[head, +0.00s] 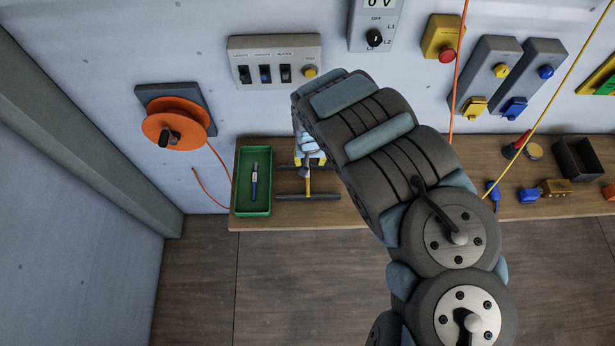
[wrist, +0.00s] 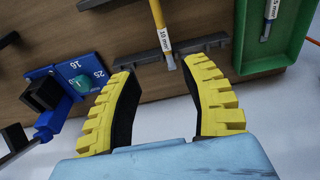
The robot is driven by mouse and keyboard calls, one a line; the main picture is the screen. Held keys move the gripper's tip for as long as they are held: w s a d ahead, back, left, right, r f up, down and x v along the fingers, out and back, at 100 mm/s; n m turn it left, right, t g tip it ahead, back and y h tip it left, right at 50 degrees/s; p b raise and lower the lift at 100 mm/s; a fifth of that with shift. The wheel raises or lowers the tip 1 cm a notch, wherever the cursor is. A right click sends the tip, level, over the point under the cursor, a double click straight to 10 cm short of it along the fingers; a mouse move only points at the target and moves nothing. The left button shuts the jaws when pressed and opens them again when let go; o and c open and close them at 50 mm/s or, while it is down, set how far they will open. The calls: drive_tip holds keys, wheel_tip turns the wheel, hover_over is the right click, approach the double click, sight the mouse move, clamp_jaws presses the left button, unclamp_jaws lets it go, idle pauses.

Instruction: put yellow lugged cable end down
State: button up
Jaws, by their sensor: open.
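The yellow lugged cable end (wrist: 159,14) has a white "10 mm" label and a metal tip in the wrist view. It lies across a dark bar (wrist: 212,42) on the wooden bench, its tip pointing toward the space between my fingers. In the head view the yellow cable end (head: 308,186) lies across the dark bars (head: 322,197). My gripper (wrist: 160,66) is open, with its yellow ridged fingers apart on either side of the tip and no contact visible. In the head view my gripper (head: 310,160) is partly hidden by my arm.
A blue block marked 16 and 25 (wrist: 75,68) lies left of my fingers in the wrist view. An orange cable reel (head: 160,122) and a switch box (head: 275,60) are on the wall.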

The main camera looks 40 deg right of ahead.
drive_tip(key=b, duration=0.1)
hover_over(308, 175)
drive_tip(key=f, duration=0.4)
drive_tip(key=shift+s+f, duration=0.2)
drive_tip(key=shift+s, duration=0.15)
drive_tip(key=shift+w+d+f+b, duration=0.15)
drive_tip(key=shift+f+b, duration=0.15)
drive_tip(key=shift+f, duration=0.35)
drive_tip(key=shift+w+a+f, duration=0.1)
drive_tip(key=shift+a+f, duration=0.15)
drive_tip(key=shift+f, duration=0.75)
drive_tip(key=shift+w+a+f, duration=0.1)
drive_tip(key=shift+a+f, duration=0.1)
drive_tip(key=shift+f, duration=0.75)
drive_tip(key=shift+d+f, duration=0.15)
drive_tip(key=shift+f, duration=0.7)
clamp_jaws()
